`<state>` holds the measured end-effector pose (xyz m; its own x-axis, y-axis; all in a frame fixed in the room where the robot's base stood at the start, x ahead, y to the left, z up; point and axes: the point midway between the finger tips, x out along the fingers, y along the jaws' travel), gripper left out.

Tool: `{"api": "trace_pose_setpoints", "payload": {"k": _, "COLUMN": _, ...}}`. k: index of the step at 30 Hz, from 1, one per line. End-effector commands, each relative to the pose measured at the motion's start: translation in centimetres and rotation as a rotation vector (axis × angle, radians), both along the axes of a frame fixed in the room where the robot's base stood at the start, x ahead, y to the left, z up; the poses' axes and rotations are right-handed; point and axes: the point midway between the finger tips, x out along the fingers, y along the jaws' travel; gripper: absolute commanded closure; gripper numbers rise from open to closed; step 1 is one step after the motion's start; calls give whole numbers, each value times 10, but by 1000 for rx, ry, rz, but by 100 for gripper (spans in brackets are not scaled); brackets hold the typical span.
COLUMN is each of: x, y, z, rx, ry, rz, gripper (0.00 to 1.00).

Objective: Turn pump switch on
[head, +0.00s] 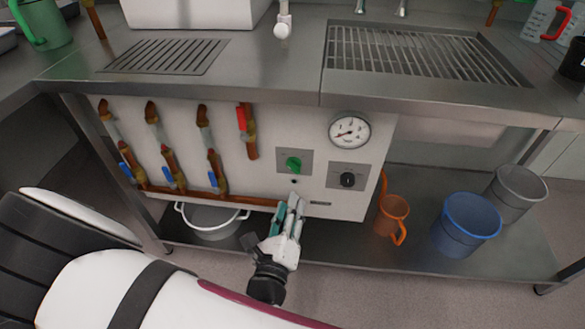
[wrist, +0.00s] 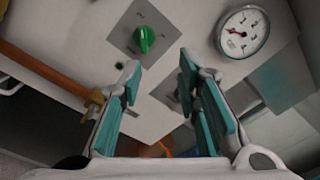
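A green rotary knob (head: 293,163) sits on a grey square plate on the white panel under the counter. A black rotary knob (head: 347,179) sits on a second grey plate to its right. I cannot read which one is labelled as the pump switch. In the wrist view the green knob (wrist: 144,39) is in clear sight, ahead of the fingertips. The plate of the black knob is mostly hidden behind the right finger. My gripper (head: 286,211) is below the green knob, apart from the panel. It also shows in the wrist view (wrist: 160,68), fingers apart with nothing between them.
A round gauge (head: 349,131) is above the black knob. Copper pipes with blue-handled valves and a red-handled valve (head: 246,118) are to the left. A white pot (head: 211,222), an orange jug (head: 393,216) and a blue bucket (head: 466,224) stand on the lower shelf. The counter edge overhangs the panel.

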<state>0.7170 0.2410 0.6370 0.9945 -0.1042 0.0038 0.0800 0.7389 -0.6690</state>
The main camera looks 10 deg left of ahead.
Motion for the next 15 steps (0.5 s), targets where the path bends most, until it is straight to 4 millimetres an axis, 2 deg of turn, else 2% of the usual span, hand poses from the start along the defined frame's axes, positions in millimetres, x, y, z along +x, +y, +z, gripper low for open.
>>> {"api": "trace_pose_setpoints", "payload": {"k": 1, "x": -3, "y": 6, "z": -10, "rx": -27, "ry": 2, "rz": 35, "gripper": 70}}
{"api": "trace_pose_setpoints", "payload": {"k": 3, "x": -4, "y": 10, "z": -16, "rx": -47, "ry": 6, "rz": 61, "gripper": 70}}
{"api": "trace_pose_setpoints", "payload": {"k": 7, "x": 1, "y": 12, "z": -19, "rx": -55, "ry": 7, "rz": 73, "gripper": 70}}
{"api": "trace_pose_setpoints", "payload": {"k": 11, "x": 18, "y": 11, "z": -19, "rx": -53, "ry": 6, "rz": 69, "gripper": 70}}
{"api": "trace_pose_setpoints", "payload": {"k": 15, "x": 45, "y": 10, "z": -19, "rx": -52, "ry": 5, "rz": 68, "gripper": 70}}
